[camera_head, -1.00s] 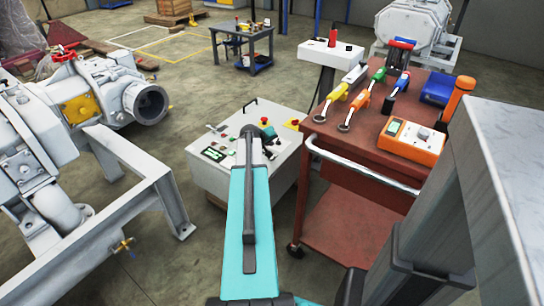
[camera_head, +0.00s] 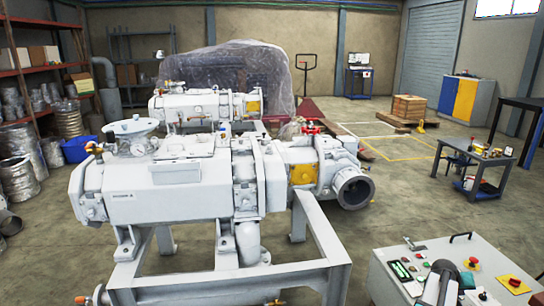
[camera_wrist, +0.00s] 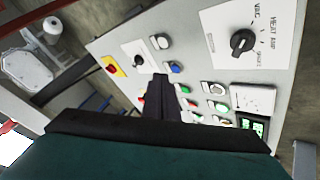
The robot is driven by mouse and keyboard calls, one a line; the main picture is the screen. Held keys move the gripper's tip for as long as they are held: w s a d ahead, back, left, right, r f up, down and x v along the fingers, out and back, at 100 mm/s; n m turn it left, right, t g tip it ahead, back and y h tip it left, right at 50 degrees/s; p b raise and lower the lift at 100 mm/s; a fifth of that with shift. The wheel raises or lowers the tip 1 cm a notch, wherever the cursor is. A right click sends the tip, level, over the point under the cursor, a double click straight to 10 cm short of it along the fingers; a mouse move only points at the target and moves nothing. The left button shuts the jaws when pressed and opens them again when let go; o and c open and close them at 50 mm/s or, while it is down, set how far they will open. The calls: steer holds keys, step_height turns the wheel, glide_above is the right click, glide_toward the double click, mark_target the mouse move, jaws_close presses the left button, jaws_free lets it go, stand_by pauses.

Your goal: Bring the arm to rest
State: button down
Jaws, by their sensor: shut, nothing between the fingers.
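My gripper (camera_wrist: 161,82) shows in the wrist view as dark fingers, shut and empty, in front of the control panel (camera_wrist: 204,72). From this view I cannot tell how far the fingers are from the panel face. The head view shows the white control box (camera_head: 397,293) at the bottom right, with part of my arm (camera_head: 441,284) in front of it. The rest of the arm is cut off by the lower edge.
The panel carries a black rotary knob (camera_wrist: 241,42), a red-on-yellow stop button (camera_wrist: 111,63) and several small buttons. The large white vacuum pump (camera_head: 185,190) on its frame stands left of the box. A grey work table (camera_head: 466,184) stands behind it; open floor lies between.

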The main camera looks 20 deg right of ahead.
steer(key=w+a+f+n+t+y, duration=0.1)
steer(key=w+a+f+n+y, duration=0.15)
steer(key=w+a, duration=1)
steer(key=w+a+f+n+t+y, duration=0.1)
steer(key=w+a+f, duration=0.3)
steer(key=w+a, duration=0.8)
steer(key=a+f+n+y, duration=0.2)
steer(key=a, duration=1.7)
steer(key=a+f+n+y, duration=0.2)
steer(key=a, duration=1.7)
steer(key=s+a+f+n+g+y, duration=0.15)
steer(key=s+a, duration=0.25)
steer(key=a, duration=0.9)
steer(key=s+d+f+g, duration=0.1)
steer(key=s+f+g, duration=0.1)
steer(key=s+f, duration=0.85)
steer(key=s+f+g, duration=0.3)
steer(key=s+f, duration=0.5)
steer(key=s, duration=0.5)
step_height(320, 180, up, 14)
steer(key=s+p, duration=0.1)
steer(key=p, duration=1.2)
steer(key=shift+a+g, duration=0.15)
steer(key=shift+g, duration=0.2)
